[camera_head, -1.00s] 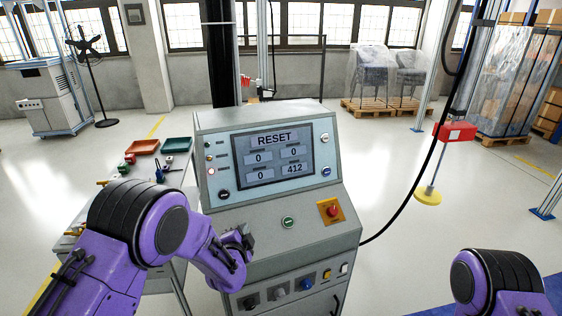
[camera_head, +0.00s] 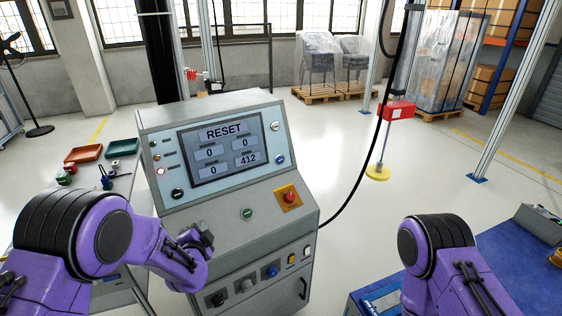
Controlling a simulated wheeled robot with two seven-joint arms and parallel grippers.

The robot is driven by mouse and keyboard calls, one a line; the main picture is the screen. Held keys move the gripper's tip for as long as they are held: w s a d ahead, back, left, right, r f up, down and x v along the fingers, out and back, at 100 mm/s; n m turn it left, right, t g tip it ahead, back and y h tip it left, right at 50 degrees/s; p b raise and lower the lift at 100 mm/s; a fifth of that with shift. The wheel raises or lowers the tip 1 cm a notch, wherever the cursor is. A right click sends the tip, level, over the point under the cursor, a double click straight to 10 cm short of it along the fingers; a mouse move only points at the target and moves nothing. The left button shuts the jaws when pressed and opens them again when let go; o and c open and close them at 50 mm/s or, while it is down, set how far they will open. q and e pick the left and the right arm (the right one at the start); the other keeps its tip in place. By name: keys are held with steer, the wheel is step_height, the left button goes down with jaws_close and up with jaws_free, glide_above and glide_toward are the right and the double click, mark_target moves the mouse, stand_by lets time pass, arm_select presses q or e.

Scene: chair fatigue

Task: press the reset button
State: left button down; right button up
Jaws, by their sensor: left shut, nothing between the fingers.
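The grey control console (camera_head: 228,265) stands in front of me. Its screen (camera_head: 222,152) reads RESET at the top, with 412 at the lower right. A round green button (camera_head: 247,213) is on the sloped panel, left of a red mushroom button (camera_head: 289,197) on a yellow plate. Small round buttons flank the screen; which control is the reset button I cannot read. My left gripper (camera_head: 205,240) is shut and empty, in front of the console's left side, below and left of the green button in the picture. My right arm shows at lower right; its gripper is out of view.
A side table with red (camera_head: 84,153) and green (camera_head: 124,147) trays stands left of the console. A blue-topped bench (camera_head: 510,260) is at the right. A red box (camera_head: 397,110) hangs above a yellow disc (camera_head: 377,173) behind. A black cable runs from the console's right side.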

jaws_close()
stand_by(1.4)
